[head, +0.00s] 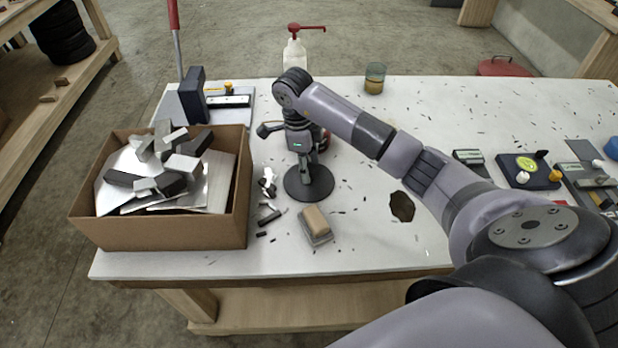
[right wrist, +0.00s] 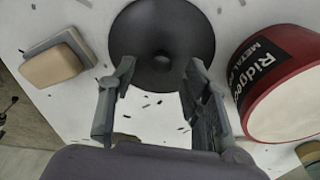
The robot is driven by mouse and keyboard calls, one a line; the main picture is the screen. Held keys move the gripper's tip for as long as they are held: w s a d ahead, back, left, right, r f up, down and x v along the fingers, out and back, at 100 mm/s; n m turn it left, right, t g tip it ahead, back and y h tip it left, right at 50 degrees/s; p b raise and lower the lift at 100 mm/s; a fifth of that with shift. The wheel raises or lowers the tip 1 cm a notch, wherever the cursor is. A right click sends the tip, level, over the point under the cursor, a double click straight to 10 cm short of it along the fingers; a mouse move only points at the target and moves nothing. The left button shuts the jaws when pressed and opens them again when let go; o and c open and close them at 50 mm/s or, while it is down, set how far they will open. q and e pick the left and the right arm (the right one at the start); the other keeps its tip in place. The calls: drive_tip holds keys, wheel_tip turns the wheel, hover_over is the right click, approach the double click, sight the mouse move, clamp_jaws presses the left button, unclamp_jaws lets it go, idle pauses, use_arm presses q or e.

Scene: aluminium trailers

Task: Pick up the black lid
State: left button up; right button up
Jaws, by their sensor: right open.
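The black lid (head: 308,187) is a round dark disc lying flat on the white table, beside the cardboard box. In the right wrist view the lid (right wrist: 162,30) fills the top middle, with a small round feature near its centre. My right gripper (head: 304,168) points down above the lid. In the right wrist view its two fingers (right wrist: 160,70) are apart with nothing between them, their tips overlapping the lid's near part. I cannot tell the exact gap to the lid. My left gripper is not in view.
A cardboard box (head: 160,235) of metal scraps stands left. A red can labelled "Ridgeo... Metal" (right wrist: 262,55) is close right of the lid in the wrist view. A tan-topped block (head: 316,222) lies in front. A pump bottle (head: 295,58) and jar (head: 374,78) stand behind.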

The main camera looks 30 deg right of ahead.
drive_tip(key=shift+s+d+f, duration=0.1)
drive_tip(key=shift+f, duration=1.4)
drive_tip(key=c, duration=0.4)
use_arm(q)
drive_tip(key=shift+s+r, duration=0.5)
use_arm(e)
drive_tip(key=c, duration=0.6)
drive_tip(key=shift+r, duration=0.1)
drive_tip(key=shift+c, duration=0.2)
